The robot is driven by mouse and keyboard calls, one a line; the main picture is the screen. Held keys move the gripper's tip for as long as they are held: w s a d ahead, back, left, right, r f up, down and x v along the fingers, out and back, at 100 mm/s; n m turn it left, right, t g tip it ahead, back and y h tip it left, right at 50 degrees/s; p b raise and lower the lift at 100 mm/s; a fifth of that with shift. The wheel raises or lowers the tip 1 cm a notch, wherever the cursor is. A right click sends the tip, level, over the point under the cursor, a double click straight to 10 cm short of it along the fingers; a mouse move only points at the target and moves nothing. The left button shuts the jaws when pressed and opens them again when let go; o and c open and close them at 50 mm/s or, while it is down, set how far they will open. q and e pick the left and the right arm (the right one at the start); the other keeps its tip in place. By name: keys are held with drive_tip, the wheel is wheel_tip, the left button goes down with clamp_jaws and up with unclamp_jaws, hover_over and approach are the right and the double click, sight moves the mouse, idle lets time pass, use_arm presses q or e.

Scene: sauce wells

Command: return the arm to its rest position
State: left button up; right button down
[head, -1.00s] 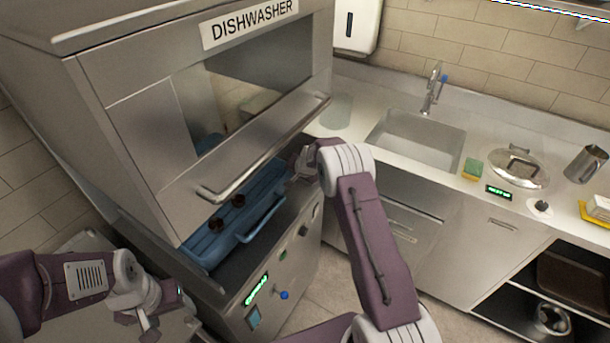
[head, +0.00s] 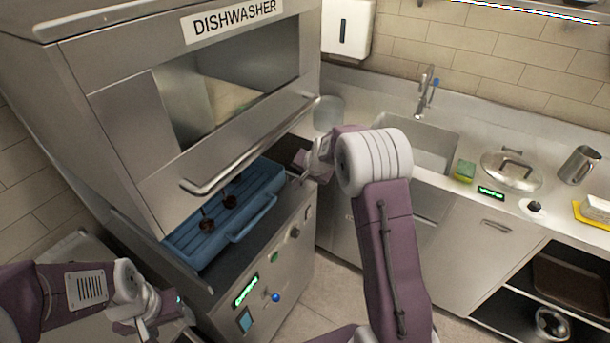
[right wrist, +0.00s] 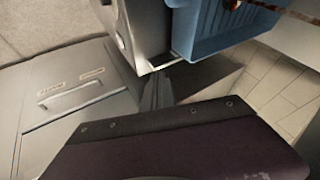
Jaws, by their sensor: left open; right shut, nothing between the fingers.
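My right arm (head: 390,250) reaches up from the bottom of the head view, its elbow bent beside the sink. My right gripper (head: 299,160) is at the right side of the dishwasher opening, shut and empty, partly hidden by its wrist. My left gripper (head: 145,328) is low at the left in the head view, open and holding nothing, in front of the dishwasher.
The dishwasher (head: 120,110) has its hood raised above a blue rack (head: 250,232) holding dark brown utensils (head: 207,223). The blue rack also shows in the right wrist view (right wrist: 215,40). The counter with the sink (head: 425,145) stands at the right.

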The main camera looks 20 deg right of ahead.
drive_tip(key=s+a+r+n, duration=0.2)
drive_tip(key=s+a+r, duration=0.4)
drive_tip(key=s+f+n+g, duration=0.3)
drive_tip(key=s+f, duration=0.1)
drive_tip(key=s, duration=0.9)
drive_tip(key=s+f+n+g, duration=0.3)
drive_tip(key=s+f+n, duration=0.1)
drive_tip(key=s, duration=0.9)
drive_tip(key=shift+a, duration=0.35)
drive_tip(key=shift+f, duration=0.1)
